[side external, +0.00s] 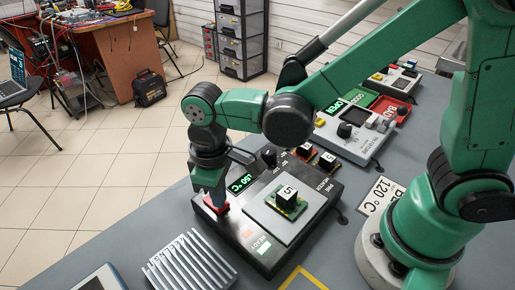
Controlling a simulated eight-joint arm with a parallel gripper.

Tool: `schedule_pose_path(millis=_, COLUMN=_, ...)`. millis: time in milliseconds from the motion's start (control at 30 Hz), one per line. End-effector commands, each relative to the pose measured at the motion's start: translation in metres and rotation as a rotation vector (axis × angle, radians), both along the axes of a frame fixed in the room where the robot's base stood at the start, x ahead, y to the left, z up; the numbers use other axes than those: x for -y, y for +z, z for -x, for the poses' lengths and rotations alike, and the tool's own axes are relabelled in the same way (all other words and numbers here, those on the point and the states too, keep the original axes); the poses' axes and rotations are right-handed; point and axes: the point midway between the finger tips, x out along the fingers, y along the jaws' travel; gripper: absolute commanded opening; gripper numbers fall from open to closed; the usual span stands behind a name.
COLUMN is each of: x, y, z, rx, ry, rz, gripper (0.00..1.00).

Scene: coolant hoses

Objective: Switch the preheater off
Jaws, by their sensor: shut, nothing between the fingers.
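The preheater (318,209) is a black box on the grey bench, with a green-lit display (242,182) that appears to read 150 °C and a dark knob (269,156). Its light plate (288,232) carries a small green board with a black block (287,199) marked 5. A red switch (222,209) sits at its front left corner. My gripper (215,204) is shut and points down at the red switch, touching it or just above it; I cannot tell which. The fingertips partly hide the switch, so its position is unclear. A small green-white indicator (263,248) shows near the front edge.
A ribbed metal heat sink (190,264) stands close in front of the preheater. Another device with a knob (345,131) is behind it, near green and red BAD trays (388,110). Small boards (326,161) lie at the preheater's back edge.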

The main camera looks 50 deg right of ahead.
Motion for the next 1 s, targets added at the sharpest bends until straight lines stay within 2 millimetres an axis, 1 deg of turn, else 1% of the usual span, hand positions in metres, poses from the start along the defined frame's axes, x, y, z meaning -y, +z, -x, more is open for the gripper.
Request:
schedule_pose_path(millis=433, x=0.000, y=-0.007, z=0.000, rx=0.000, ry=0.000, rz=0.000, gripper=0.00)
schedule_pose_path(millis=533, x=0.000, y=-0.006, z=0.000, rx=0.000, ry=0.000, rz=0.000, gripper=0.00)
schedule_pose_path(millis=667, x=0.000, y=0.003, z=0.000, rx=0.000, ry=0.000, rz=0.000, gripper=0.00)
schedule_pose_path(millis=1000, x=0.000, y=0.033, z=0.000, rx=0.000, ry=0.000, rz=0.000, gripper=0.00)
